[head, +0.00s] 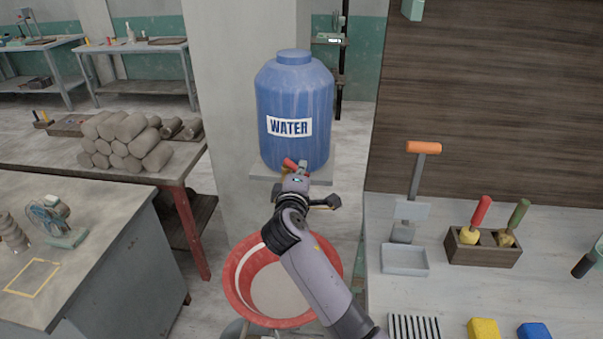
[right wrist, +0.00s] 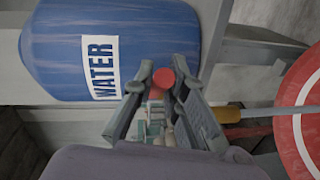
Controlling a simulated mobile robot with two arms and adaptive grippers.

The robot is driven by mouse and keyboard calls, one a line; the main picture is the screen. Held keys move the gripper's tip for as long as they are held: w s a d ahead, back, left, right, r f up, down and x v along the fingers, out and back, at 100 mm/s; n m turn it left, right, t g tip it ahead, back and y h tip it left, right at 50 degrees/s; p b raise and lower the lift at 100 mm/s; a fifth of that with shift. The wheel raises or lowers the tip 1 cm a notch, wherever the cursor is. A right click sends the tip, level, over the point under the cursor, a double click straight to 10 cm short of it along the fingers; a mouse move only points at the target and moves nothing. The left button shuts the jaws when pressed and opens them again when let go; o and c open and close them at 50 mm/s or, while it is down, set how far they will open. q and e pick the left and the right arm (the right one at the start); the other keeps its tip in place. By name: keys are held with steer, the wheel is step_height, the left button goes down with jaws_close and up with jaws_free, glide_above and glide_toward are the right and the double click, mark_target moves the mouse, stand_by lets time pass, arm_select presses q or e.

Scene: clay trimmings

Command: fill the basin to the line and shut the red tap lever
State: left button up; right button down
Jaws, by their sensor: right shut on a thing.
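The blue water barrel (head: 295,95) stands on a small shelf, and its label also shows in the right wrist view (right wrist: 100,65). The red tap lever (head: 290,163) is at the barrel's lower front. My right gripper (head: 296,178) is at the tap, shut on the lever; in the right wrist view the lever's red end (right wrist: 162,77) shows between the fingers. The red basin (head: 236,275) is below the tap, partly hidden by my right arm. A pale line runs around its inside, above a pale grey surface. I cannot make out a water stream. My left gripper is out of view.
A workbench (head: 90,240) with a small fan (head: 55,220) is at the left; a table behind it bears stacked clay rolls (head: 125,140). At the right, a counter (head: 385,285) holds a wooden tool holder (head: 483,250), a grey tray (head: 404,260) and sponges (head: 484,328).

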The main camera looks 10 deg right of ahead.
steer(key=c, duration=1.6)
jaws_free()
steer(key=v, duration=1.2)
